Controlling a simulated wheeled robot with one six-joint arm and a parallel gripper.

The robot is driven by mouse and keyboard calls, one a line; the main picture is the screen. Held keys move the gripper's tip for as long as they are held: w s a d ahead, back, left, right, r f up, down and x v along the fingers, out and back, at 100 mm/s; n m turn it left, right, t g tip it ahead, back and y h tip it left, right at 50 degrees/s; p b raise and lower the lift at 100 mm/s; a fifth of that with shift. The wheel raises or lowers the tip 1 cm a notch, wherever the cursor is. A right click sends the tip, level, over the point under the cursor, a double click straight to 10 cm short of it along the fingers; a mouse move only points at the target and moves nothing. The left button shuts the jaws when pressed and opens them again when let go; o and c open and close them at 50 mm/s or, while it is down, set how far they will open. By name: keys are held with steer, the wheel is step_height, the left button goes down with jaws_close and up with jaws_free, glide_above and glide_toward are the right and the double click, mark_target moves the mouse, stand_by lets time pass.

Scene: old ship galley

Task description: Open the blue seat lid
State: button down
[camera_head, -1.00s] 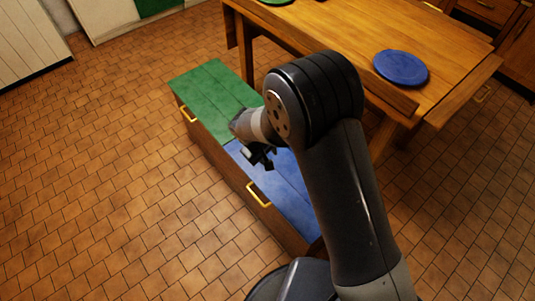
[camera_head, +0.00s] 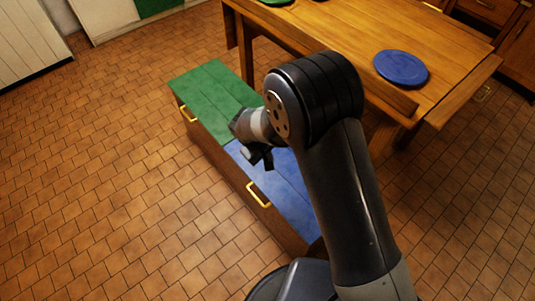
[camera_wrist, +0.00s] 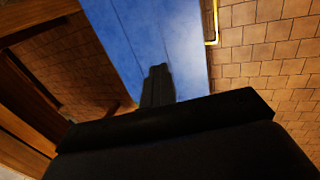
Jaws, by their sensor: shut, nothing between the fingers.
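The blue seat lid (camera_head: 290,195) is the near half of the top of a long wooden bench and lies flat, closed. A yellow handle (camera_head: 258,194) is on the bench's left side face at the lid's edge. My gripper (camera_head: 267,163) is shut and empty, over the far end of the blue lid, apart from the handle. In the wrist view, the gripper's shut fingers (camera_wrist: 158,84) point over the blue lid (camera_wrist: 145,40), and the handle (camera_wrist: 212,25) shows at the top right. My arm hides part of the lid's right side in the head view.
A wooden table (camera_head: 340,40) with a blue plate (camera_head: 400,68) and a green plate (camera_head: 275,1) stands to the right. Tiled floor (camera_head: 110,180) left of the bench is clear.

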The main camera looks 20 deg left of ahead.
stand_by(0.8)
steer(key=c, duration=1.5)
jaws_free()
steer(key=shift+r, duration=0.1)
steer(key=v, duration=1)
steer(key=shift+s+a+r, duration=0.1)
steer(key=shift+s+r, duration=0.05)
steer(key=shift+r, duration=0.15)
